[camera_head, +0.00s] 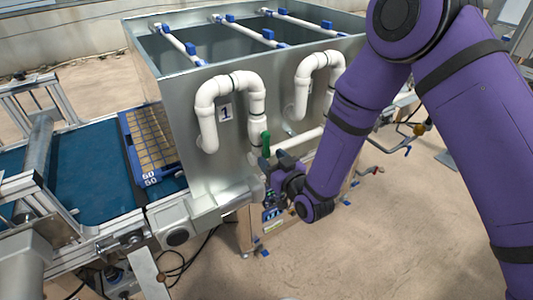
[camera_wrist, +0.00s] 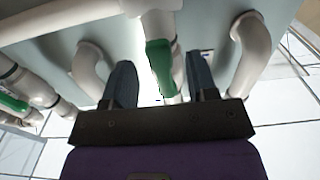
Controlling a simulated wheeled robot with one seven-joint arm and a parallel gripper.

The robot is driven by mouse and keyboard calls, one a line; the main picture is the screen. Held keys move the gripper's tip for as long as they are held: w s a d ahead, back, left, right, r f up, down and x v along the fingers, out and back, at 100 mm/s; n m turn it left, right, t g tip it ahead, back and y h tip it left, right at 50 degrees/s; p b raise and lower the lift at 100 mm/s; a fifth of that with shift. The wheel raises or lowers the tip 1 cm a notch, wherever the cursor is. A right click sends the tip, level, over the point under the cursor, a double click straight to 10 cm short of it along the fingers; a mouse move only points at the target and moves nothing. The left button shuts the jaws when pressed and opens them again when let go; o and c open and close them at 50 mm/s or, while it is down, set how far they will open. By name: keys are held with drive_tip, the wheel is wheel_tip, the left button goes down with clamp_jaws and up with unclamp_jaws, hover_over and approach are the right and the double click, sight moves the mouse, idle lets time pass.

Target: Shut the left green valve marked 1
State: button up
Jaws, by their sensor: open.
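The left green valve handle (camera_head: 265,143) is on the white pipe beside the label marked 1 (camera_head: 226,112), low on the front of the metal tank. It points roughly up and down, along the pipe. My gripper (camera_head: 268,172) is just below and in front of it. In the wrist view, a green handle (camera_wrist: 158,62) lies between the two open fingers of my gripper (camera_wrist: 162,78), with a gap on each side. It appears to be the same handle. A second green handle (camera_wrist: 12,102) shows at the left edge of the wrist view. In the head view my arm hides that area.
The grey metal tank (camera_head: 180,125) has white pipes, including a right-hand bend (camera_head: 305,75), close behind my gripper.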

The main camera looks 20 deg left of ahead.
sight(268, 155)
drive_tip(key=shift+x, duration=1.65)
clamp_jaws()
